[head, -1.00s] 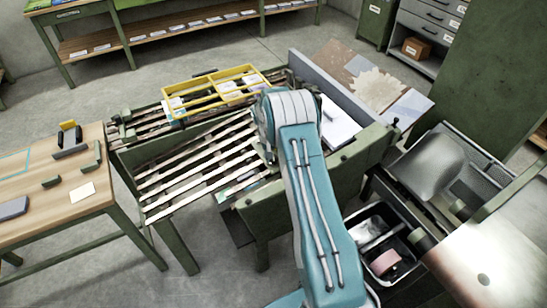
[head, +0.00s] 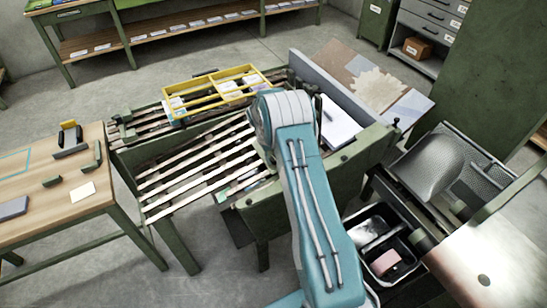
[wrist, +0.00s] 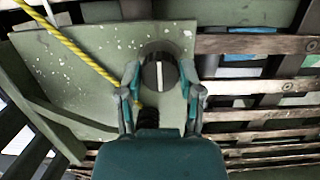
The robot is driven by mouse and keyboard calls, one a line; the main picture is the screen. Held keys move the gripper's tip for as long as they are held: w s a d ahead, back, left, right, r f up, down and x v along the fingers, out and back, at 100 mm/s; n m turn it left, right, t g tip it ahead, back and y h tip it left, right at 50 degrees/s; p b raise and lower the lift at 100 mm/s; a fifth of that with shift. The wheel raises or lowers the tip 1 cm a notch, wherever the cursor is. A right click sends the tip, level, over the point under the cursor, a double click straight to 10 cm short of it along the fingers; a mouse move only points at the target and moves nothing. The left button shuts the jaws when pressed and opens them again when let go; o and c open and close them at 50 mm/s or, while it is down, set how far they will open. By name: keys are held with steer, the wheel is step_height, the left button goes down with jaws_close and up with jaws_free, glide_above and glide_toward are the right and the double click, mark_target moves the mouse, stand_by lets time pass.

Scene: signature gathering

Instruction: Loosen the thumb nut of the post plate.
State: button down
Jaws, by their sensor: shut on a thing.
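In the wrist view, the thumb nut (wrist: 160,72) is a dark round knob with a pale line across its face. It sits on a green speckled post plate (wrist: 90,60). My gripper (wrist: 160,84) has its two fingers on either side of the knob and is shut on it. The pale line stands close to vertical in the picture. A dark coiled or ribbed piece (wrist: 148,117) shows just below the knob, partly hidden by my gripper. In the head view, my own arm hides the gripper and the nut.
A yellow cord (wrist: 70,45) runs diagonally across the plate beside my left finger. Wooden slats (wrist: 255,115) lie to the right. In the head view, a yellow frame (head: 215,88) lies on the slatted bench, and a wooden table (head: 60,200) stands at left.

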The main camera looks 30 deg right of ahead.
steer(key=shift+w+r, duration=0.1)
steer(key=shift+w, duration=0.05)
steer(key=shift+c, duration=1.3)
jaws_free()
steer(key=v, duration=1.1)
steer(key=shift+a+r, duration=0.2)
steer(key=shift+r, duration=0.15)
steer(key=shift+r, duration=0.1)
